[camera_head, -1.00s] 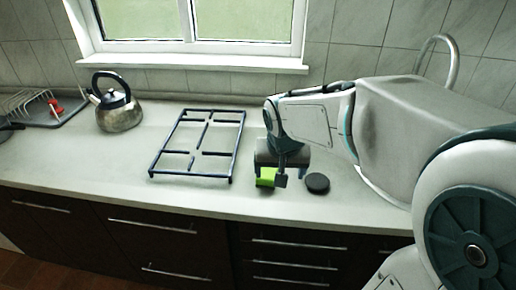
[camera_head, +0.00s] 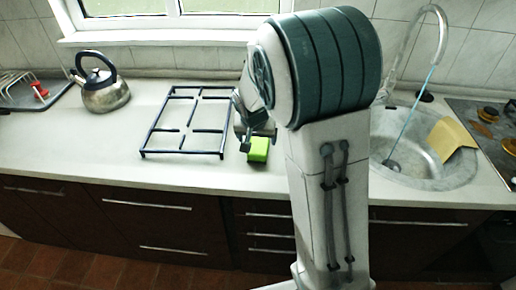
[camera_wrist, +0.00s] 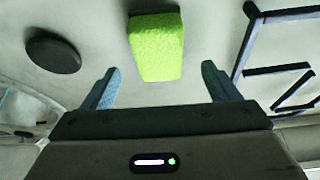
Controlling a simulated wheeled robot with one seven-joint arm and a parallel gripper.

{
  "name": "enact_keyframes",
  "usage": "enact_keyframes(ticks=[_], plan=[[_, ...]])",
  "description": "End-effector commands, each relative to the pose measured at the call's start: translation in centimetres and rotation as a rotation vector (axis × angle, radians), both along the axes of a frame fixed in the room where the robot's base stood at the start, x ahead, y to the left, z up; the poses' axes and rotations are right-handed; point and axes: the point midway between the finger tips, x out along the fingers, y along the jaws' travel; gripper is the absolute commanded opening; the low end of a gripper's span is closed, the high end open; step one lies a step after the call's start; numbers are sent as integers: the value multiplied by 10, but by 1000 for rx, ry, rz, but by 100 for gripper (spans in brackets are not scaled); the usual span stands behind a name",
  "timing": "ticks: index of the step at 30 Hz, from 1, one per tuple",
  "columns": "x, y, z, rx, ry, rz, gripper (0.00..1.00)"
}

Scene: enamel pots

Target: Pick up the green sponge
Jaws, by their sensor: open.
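The green sponge (camera_head: 259,149) lies on the counter just right of the black pan-support grate. In the wrist view the sponge (camera_wrist: 156,47) is at the top middle, ahead of my gripper (camera_wrist: 160,78) and between the lines of its two fingers. The fingers are spread apart, with nothing between their tips. In the head view my gripper (camera_head: 244,136) is at the left edge of the sponge, partly hidden by my arm. I cannot tell from these views whether a finger touches the sponge.
The black grate (camera_head: 187,121) lies close by on the left. A round black disc (camera_wrist: 52,51) lies on the counter near the sponge. A kettle (camera_head: 102,91) stands further left. The sink (camera_head: 425,150) is at right, with a yellow-brown cloth-like piece (camera_head: 452,138) at its rim.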

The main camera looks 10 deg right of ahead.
Motion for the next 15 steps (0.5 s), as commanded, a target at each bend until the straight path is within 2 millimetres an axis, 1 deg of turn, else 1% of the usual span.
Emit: enact_keyframes(ticks=[4, 10, 15], plan=[[2, -1, -8, 0, 1, 0, 82], [6, -6, -35, 0, 3, -2, 82], [12, -8, -49, 0, 0, -1, 82]])
